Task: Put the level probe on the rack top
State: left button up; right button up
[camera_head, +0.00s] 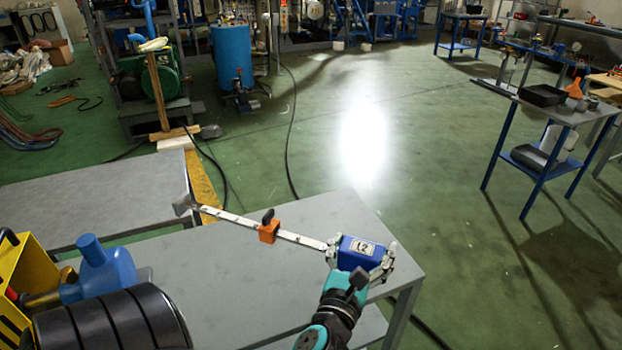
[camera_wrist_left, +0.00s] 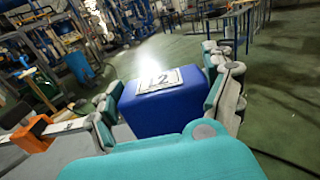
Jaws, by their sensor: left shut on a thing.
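The level probe has a blue box head (camera_head: 357,250) with a white "12" label, a long pale graduated bar (camera_head: 300,238) and an orange slider (camera_head: 269,231) with a dark knob. A grey piece (camera_head: 184,205) is at its far left end. My left gripper (camera_head: 362,254) is shut on the blue head, one finger on each side. The blue head (camera_wrist_left: 165,100) fills the middle of the left wrist view. The probe lies over a grey top (camera_head: 235,285), perhaps the rack top; I cannot tell whether it touches. My right gripper is not in view.
A yellow case (camera_head: 35,280), a blue fitting (camera_head: 103,268) and a black ribbed cylinder (camera_head: 110,325) are at the lower left. Another grey top (camera_head: 95,205) lies behind. A side table (camera_head: 570,113) stands at right. Open green floor lies beyond.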

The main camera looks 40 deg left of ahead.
pick_arm(q)
jog(key=f, duration=0.1)
jog(key=f+b, duration=0.2)
jog(key=f, duration=0.1)
jog(key=shift+s+d, duration=0.1)
jog(key=shift+s, duration=0.25)
jog(key=shift+w+f, duration=0.1)
jog(key=shift+f, duration=0.2)
notch_tip(320, 180, down, 5)
jog(key=shift+r+b, duration=0.15)
jog(key=shift+b, duration=1.1)
jog(key=shift+f, duration=0.2)
jog(key=o, duration=1.2)
jog(key=shift+f, duration=0.2)
jog(key=o, duration=0.3)
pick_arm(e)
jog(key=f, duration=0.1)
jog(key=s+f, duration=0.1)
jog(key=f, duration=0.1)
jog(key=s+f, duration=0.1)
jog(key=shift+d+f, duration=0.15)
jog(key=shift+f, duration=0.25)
